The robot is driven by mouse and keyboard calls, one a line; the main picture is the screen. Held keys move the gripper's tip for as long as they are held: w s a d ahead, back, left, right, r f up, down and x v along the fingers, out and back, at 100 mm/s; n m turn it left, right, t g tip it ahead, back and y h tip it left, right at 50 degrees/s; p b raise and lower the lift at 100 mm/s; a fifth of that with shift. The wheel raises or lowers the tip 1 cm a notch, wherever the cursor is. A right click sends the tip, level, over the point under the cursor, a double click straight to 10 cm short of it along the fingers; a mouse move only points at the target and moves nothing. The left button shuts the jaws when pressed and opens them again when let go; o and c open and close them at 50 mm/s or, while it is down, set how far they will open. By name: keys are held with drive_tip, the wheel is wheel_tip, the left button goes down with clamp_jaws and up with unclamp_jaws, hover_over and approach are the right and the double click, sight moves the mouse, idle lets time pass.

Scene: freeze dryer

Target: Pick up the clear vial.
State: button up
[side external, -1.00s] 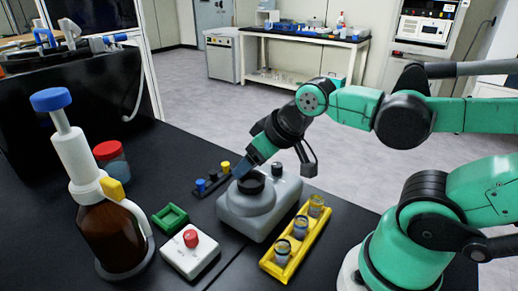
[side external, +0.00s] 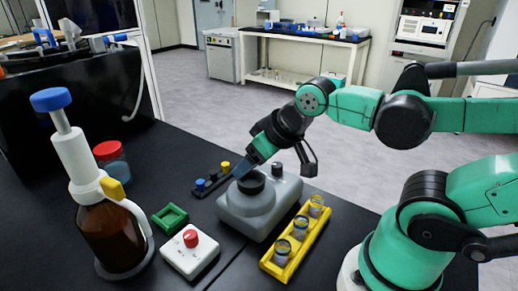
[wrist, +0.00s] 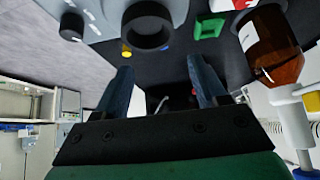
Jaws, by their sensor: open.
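Three small see-through vials stand in a yellow rack (side external: 268,265) in the side view: a near vial (side external: 282,254), a middle vial (side external: 299,229) and a far vial (side external: 316,207). I cannot tell which is the clear vial; each seems to have some colour at its rim or inside. My gripper (side external: 243,170) points down and left at the grey mixer's black cup, to the left of and behind the rack. The wrist view shows my gripper (wrist: 164,78) with fingers wide apart and nothing between them. The rack and vials do not show there.
The grey mixer (side external: 262,212) with its black cup (side external: 250,183) stands close below my gripper. A small rack with coloured caps (side external: 212,180), a green holder (side external: 170,218), a white box with a red knob (side external: 190,255), a red-lidded jar (side external: 112,165) and a brown bottle (side external: 112,238) stand leftward.

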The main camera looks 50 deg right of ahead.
sight(302, 217)
drive_tip(key=shift+o, duration=0.3)
drive_tip(key=s+f+m+g, duration=0.1)
drive_tip(key=s+g, duration=0.1)
drive_tip(key=s, duration=0.1)
drive_tip(key=s+d+f+m+g, duration=0.1)
drive_tip(key=s+f+m+g, duration=0.1)
drive_tip(key=s, duration=0.1)
drive_tip(key=s+d+f+m+g, duration=0.1)
drive_tip(key=s+g, duration=0.2)
drive_tip(key=shift+f+m, duration=0.15)
drive_tip(key=shift+m, duration=0.15)
drive_tip(key=shift+s+f, duration=0.1)
drive_tip(key=shift+f, duration=2.6)
clamp_jaws()
